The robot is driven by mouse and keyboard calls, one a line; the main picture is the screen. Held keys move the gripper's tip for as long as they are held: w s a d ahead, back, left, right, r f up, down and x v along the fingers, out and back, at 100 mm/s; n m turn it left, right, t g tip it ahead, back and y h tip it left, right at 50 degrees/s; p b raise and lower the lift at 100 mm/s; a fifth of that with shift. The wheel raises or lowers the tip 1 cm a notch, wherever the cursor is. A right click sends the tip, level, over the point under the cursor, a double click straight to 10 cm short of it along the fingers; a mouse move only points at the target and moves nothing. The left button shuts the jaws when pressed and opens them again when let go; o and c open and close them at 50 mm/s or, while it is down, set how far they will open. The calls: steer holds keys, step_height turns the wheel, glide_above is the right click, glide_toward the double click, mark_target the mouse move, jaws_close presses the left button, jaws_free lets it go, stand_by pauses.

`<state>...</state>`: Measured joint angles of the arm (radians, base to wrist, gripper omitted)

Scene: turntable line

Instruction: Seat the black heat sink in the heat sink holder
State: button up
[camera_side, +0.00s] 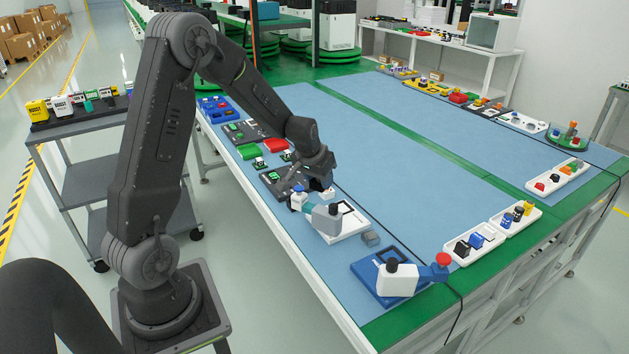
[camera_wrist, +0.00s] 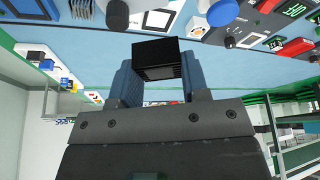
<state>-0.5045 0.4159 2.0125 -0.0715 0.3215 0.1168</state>
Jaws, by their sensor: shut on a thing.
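The black heat sink (camera_wrist: 155,52) is a finned block held between the two fingers of my gripper (camera_wrist: 159,72) in the wrist view. In the side view my gripper (camera_side: 308,184) hangs low over the near side of the blue table, and the dark heat sink (camera_side: 316,185) is mostly hidden there. Just right of it is a white fixture (camera_side: 352,222) with a grey and teal clamp (camera_side: 325,215). I cannot tell which one is the heat sink holder.
White trays (camera_side: 480,249) of small parts line the right edge. Red and green blocks (camera_side: 276,145) and a dark fixture (camera_side: 273,185) lie left of and behind my gripper. The table's middle (camera_side: 400,160) is clear.

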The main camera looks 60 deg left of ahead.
steer(key=w+a+m+h, duration=0.1)
steer(key=w+m+h, duration=0.15)
steer(key=m, duration=0.25)
steer(key=m+g+h, duration=0.4)
steer(key=m, duration=1.4)
glide_above(343, 210)
steer(key=a, duration=0.1)
steer(key=shift+a+f, duration=0.15)
steer(key=shift+f, duration=5.85)
steer(key=shift+f, duration=0.75)
steer(key=o, duration=1)
steer(key=shift+r, duration=0.1)
